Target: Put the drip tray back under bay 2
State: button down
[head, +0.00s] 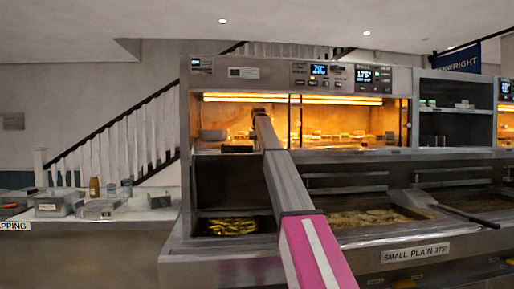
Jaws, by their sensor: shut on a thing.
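My arm reaches up from the lower right to the front of the lit cabinet (338,98). I cannot make out the gripper's fingers; my arm hides what lies behind it. I cannot pick out the drip tray for sure. A small dark flat thing (238,147) shows just left of my arm at the cabinet's lower lip; I cannot tell what it is. No bay number is readable, so I cannot tell which bay is bay 2.
Below the cabinet are frying pans with oil (368,217), and a basket of yellow food (232,226) at left. A long dark handle (468,215) juts out at right. A side counter (95,224) with metal containers (58,201) stands at left.

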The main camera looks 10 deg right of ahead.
jog(key=shift+f, duration=0.4)
jog(key=shift+f, duration=0.6)
jog(key=c, duration=1.2)
grip_release()
jog(key=shift+r, duration=0.1)
jog(key=shift+r, duration=0.3)
jog(key=v, duration=0.8)
jog(key=shift+w, duration=0.1)
